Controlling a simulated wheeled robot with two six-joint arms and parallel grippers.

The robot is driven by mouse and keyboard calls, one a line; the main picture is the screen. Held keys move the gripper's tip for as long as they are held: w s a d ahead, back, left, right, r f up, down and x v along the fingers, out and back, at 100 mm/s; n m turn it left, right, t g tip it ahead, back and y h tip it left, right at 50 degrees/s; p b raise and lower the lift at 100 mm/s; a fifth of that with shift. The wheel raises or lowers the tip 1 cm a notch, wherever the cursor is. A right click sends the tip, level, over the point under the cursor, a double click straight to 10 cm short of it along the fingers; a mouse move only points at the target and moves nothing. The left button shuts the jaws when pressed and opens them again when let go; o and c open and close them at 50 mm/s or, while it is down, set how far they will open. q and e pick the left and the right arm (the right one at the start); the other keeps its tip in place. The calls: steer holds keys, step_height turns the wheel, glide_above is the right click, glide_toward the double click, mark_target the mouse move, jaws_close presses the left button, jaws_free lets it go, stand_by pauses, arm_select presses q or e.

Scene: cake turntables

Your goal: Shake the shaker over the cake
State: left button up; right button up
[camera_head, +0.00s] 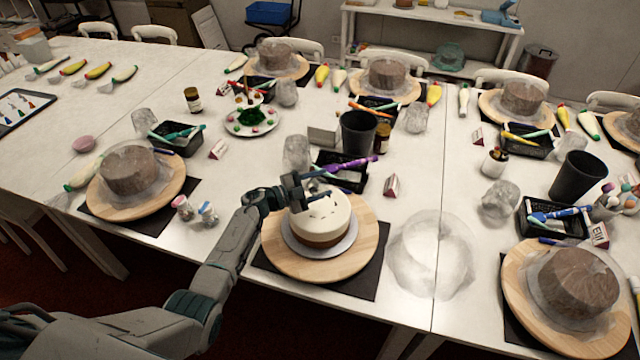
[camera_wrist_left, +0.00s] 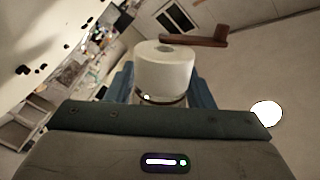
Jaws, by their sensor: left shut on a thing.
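The cake (camera_head: 325,222), white on top and brown below, stands on a grey board on a round wooden turntable (camera_head: 365,240). A few dark specks show on its top. My left gripper (camera_head: 308,184) is above the cake's back left part. In the left wrist view its blue fingers are shut on a white, round-ended cylinder, the shaker (camera_wrist_left: 165,72). In the head view the shaker is hard to make out at the gripper. My right gripper is out of view.
Two small jars (camera_head: 183,208) (camera_head: 208,214) stand left of the turntable. A black tray with a purple tool (camera_head: 345,166) and a black cup (camera_head: 358,132) stand behind the cake. Crumpled clear plastic (camera_head: 433,255) lies to the right. Other wrapped cakes (camera_head: 130,170) stand around the table.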

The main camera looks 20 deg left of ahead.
arm_select(q)
steer(key=shift+r, duration=0.15)
steer(key=shift+s+d+r, duration=0.25)
steer(key=shift+s+r, duration=0.05)
steer(key=shift+r, duration=0.05)
steer(key=shift+s+d, duration=0.1)
steer(key=shift+w+a+f+b, duration=0.35)
steer(key=shift+f+b, duration=0.1)
steer(key=shift+b, duration=0.3)
steer(key=shift+w+a+r+n+p, duration=0.1)
steer(key=shift+w+r+n+p, duration=0.05)
steer(key=shift+n+p, duration=0.4)
